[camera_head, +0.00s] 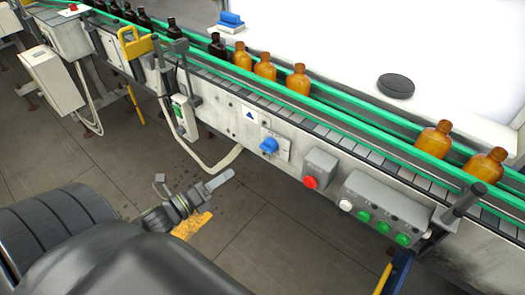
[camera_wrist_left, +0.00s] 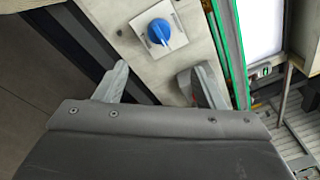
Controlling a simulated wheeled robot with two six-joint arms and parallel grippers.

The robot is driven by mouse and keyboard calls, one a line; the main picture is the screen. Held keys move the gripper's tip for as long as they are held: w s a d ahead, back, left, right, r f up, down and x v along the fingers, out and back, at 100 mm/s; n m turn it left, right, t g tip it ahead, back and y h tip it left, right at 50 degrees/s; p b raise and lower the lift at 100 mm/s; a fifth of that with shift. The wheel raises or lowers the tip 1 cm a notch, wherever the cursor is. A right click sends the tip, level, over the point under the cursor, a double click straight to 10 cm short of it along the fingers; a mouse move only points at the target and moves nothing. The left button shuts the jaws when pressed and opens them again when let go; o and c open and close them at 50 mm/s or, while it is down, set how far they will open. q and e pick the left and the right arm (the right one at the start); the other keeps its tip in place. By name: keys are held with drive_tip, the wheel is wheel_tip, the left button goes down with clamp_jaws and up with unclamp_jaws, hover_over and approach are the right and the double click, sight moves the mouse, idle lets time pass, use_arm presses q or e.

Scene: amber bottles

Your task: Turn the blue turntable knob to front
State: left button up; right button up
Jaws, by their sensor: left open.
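The blue knob (camera_head: 269,145) sits on a pale square plate on the side panel of the conveyor. In the left wrist view the blue knob (camera_wrist_left: 159,31) is ahead of my fingers, near the top and between their directions, with a light pointer mark on it. My left gripper (camera_head: 220,200) is open and empty, to the lower left of the knob and apart from it. In the left wrist view the two fingers of my left gripper (camera_wrist_left: 160,82) are spread wide. My right gripper is not seen.
Amber bottles (camera_head: 299,80) stand on the conveyor (camera_head: 345,140) between green rails. Right of the knob are a red button box (camera_head: 320,168) and a box with white and green buttons (camera_head: 384,211). A grey handle (camera_head: 466,198) sticks up at the right.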

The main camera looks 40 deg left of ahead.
sight(264, 150)
use_arm(q)
drive_tip(key=p+x, duration=0.5)
drive_tip(key=x, duration=0.8)
drive_tip(key=shift+w, duration=0.25)
drive_tip(key=shift+x, duration=0.9)
drive_tip(key=shift+f, duration=0.1)
drive_tip(key=c, duration=1)
